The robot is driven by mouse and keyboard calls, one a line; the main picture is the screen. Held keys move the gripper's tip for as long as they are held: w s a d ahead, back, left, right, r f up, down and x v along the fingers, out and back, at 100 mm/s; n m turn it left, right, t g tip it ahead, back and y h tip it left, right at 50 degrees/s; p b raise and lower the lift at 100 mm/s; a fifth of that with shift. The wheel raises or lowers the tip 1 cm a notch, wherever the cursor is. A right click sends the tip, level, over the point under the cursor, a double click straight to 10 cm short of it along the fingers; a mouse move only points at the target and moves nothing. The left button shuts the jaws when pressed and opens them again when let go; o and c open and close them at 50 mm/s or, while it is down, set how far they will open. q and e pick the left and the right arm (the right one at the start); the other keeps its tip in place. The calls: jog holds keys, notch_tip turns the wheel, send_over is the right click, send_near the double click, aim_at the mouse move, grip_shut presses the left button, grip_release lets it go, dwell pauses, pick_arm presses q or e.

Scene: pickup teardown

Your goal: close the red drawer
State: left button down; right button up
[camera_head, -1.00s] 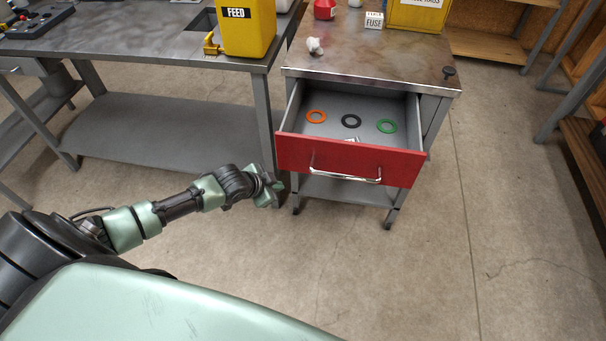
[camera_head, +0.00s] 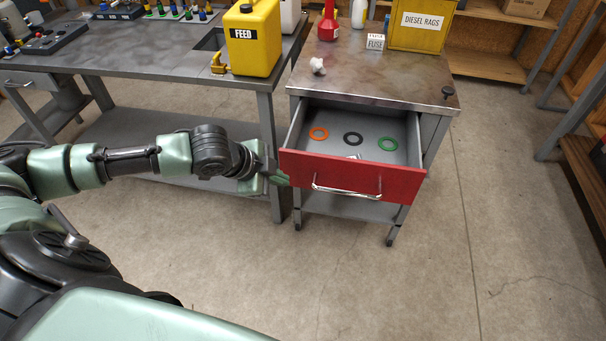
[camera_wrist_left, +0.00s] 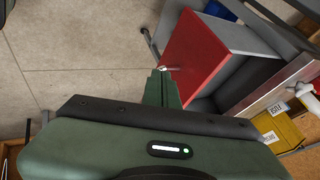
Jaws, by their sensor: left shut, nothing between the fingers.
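The red drawer (camera_head: 350,179) in the grey cabinet (camera_head: 376,82) is pulled out, with its red front well clear of the cabinet body. A silver bar handle (camera_head: 346,189) runs across the front. Inside lie an orange, a black and a green ring (camera_head: 387,144), and a small pale item partly hidden by the front. My left gripper (camera_head: 280,179) is shut and empty, beside the left edge of the drawer front. In the left wrist view its fingers (camera_wrist_left: 162,84) point at the red front, close to the handle end; contact cannot be told. My right gripper is not in view.
A grey workbench (camera_head: 160,57) with a yellow feed can (camera_head: 252,45) stands left of the cabinet. The floor in front of the drawer is clear.

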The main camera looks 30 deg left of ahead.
aim_at(303, 176)
pick_arm(q)
jog(key=x, duration=0.3)
jog(key=w+x, duration=0.1)
jog(key=x, duration=0.3)
jog(key=w+a+r+p+x, duration=0.1)
jog(key=x, duration=0.3)
jog(key=shift+w, duration=0.15)
jog(key=shift+w+a, duration=0.15)
jog(key=shift+w, duration=0.3)
